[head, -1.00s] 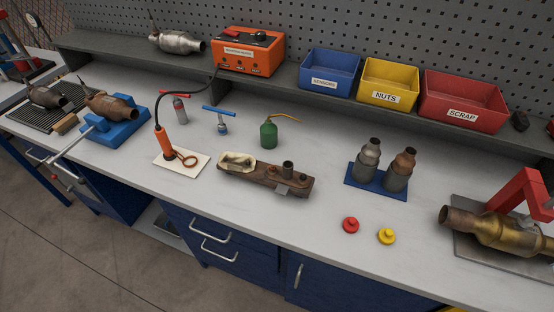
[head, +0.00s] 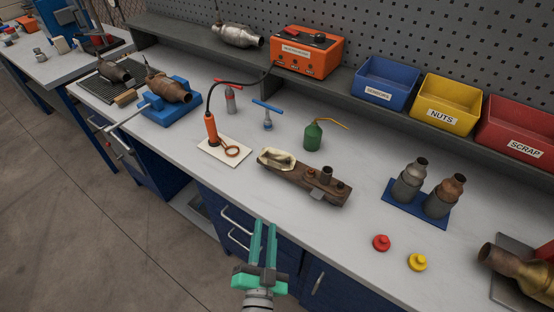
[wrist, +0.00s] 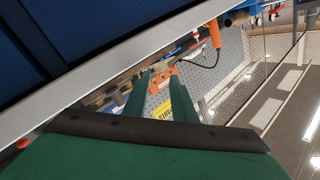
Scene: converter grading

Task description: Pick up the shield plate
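A long rusty brown plate (head: 322,188) with short cylinders and a small grey piece on it lies near the front edge of the bench in the head view. It seems to be the shield plate, but I cannot be sure. A crumpled cream item (head: 275,158) rests at its left end. My gripper (head: 265,225) has teal fingers. It is in front of the bench, below and to the left of the plate in the picture, and touches nothing. In the wrist view its fingers (wrist: 157,76) are apart with nothing between them.
An orange hot tool (head: 211,129) on a white pad stands left of the plate, and a green oil can (head: 313,137) behind it. A blue stand (head: 390,191) holds two converters at right. Red (head: 381,243) and yellow (head: 418,262) knobs lie near the front. Drawer handles (head: 238,220) stick out.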

